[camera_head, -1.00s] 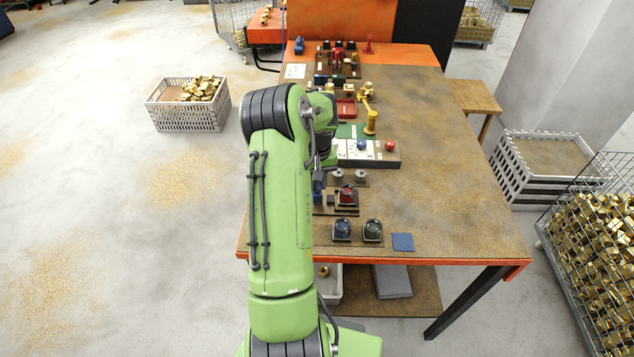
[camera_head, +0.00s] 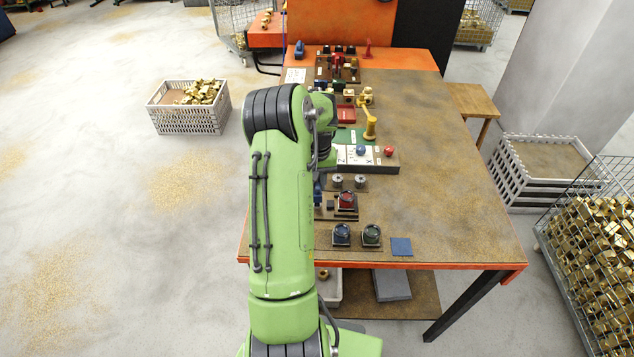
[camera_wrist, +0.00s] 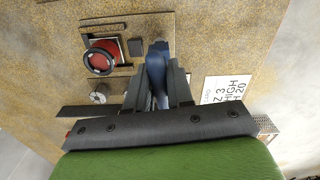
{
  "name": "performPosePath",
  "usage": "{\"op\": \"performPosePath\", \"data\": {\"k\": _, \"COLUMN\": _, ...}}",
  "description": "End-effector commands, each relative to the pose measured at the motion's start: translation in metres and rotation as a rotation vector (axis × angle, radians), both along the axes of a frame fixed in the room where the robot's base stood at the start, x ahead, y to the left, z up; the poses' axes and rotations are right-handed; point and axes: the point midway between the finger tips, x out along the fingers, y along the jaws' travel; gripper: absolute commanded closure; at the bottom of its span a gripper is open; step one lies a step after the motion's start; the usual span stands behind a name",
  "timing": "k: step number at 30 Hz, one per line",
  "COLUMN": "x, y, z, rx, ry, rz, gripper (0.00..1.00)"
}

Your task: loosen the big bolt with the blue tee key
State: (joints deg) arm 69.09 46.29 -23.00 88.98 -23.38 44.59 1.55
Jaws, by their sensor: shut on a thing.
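My gripper (camera_wrist: 157,85) points down over the table in the wrist view, with its dark fingers shut on the blue tee key (camera_wrist: 155,72). The key's lower part is hidden, so I cannot tell whether it touches anything. In the head view my arm hides the gripper, and only a bit of blue (camera_head: 317,192) shows beside it. Two silver round bolt heads, a left one (camera_head: 337,181) and a right one (camera_head: 361,181), sit on a brown plate. One silver head (camera_wrist: 98,96) shows left of the gripper in the wrist view. I cannot tell which is the big bolt.
A red round-topped fixture (camera_head: 346,199) stands close by. A board with blue and red knobs (camera_head: 388,165) lies behind. The table's right side (camera_head: 450,205) is clear.

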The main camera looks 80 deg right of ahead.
Motion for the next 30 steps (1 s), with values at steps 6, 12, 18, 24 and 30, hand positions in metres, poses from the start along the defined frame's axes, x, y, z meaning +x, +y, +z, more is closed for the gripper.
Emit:
{"op": "performPosePath", "data": {"k": 6, "x": 0.0, "y": 0.0, "z": 0.016, "rx": -0.002, "ry": -0.001, "rz": 0.0, "gripper": 1.0}}
{"op": "performPosePath", "data": {"k": 12, "x": 0.0, "y": 0.0, "z": 0.027, "rx": -0.001, "ry": 0.0, "rz": 0.0, "gripper": 1.0}}
{"op": "performPosePath", "data": {"k": 18, "x": 0.0, "y": 0.0, "z": 0.038, "rx": -0.001, "ry": 0.0, "rz": 0.0, "gripper": 1.0}}
{"op": "performPosePath", "data": {"k": 24, "x": 0.0, "y": 0.0, "z": 0.048, "rx": -0.001, "ry": 0.0, "rz": 0.0, "gripper": 1.0}}
{"op": "performPosePath", "data": {"k": 30, "x": 0.0, "y": 0.0, "z": 0.047, "rx": -0.001, "ry": 0.0, "rz": 0.0, "gripper": 1.0}}
